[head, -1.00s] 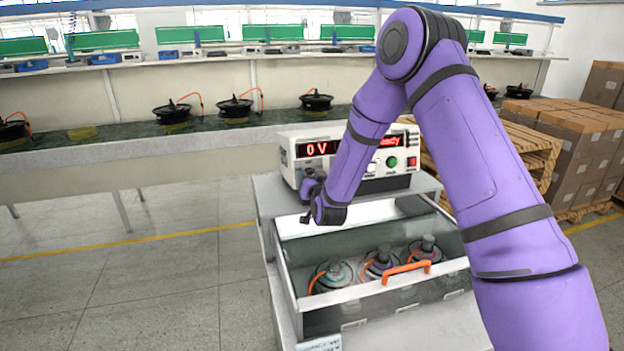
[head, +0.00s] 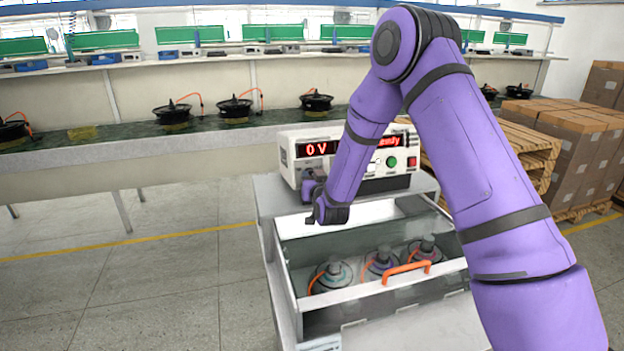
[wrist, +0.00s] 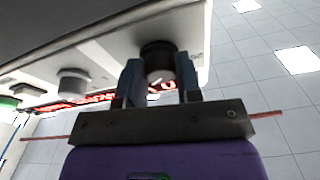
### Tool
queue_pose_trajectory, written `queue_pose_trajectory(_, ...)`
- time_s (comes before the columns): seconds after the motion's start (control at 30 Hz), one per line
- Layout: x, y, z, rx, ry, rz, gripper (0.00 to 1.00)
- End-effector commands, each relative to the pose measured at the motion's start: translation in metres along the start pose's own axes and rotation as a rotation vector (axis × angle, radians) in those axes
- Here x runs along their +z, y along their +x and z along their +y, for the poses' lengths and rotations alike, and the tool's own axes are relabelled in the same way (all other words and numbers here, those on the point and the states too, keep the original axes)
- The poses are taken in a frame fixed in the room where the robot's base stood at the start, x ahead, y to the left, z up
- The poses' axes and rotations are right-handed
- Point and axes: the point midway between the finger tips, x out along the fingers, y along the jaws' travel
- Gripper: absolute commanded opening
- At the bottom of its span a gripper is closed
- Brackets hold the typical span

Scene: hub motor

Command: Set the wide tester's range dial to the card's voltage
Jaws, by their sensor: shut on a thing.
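The wide tester (head: 347,160) is a white box on a grey stand, with a red display reading "0 V" and a second red display partly hidden by my arm. Its black range dial (wrist: 157,60) shows in the wrist view between the two fingers of my gripper (wrist: 160,80), which is shut on it. A pale pointer mark shows on the dial's face. In the head view my gripper (head: 308,187) is at the tester's lower left front, and the dial is mostly hidden there. I cannot make out a voltage card in any view.
Below the tester, a bin with clear walls and an orange handle (head: 407,268) holds several hub motors (head: 332,272). A grey knob (wrist: 73,84) and a green button (head: 391,162) are on the tester's front. Boxes on pallets (head: 575,140) stand at right; the left floor is clear.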

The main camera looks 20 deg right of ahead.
Motion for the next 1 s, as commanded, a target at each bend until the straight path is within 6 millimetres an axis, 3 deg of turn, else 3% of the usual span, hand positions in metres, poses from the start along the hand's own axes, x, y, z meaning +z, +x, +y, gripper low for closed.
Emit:
queue_pose_trajectory(0.6, -0.0008, -0.0004, 0.0025, -0.137, -0.543, -0.017, 0.09)
queue_pose_trajectory(1.0, -0.001, -0.0002, 0.0035, -0.201, -0.798, -0.026, 0.09)
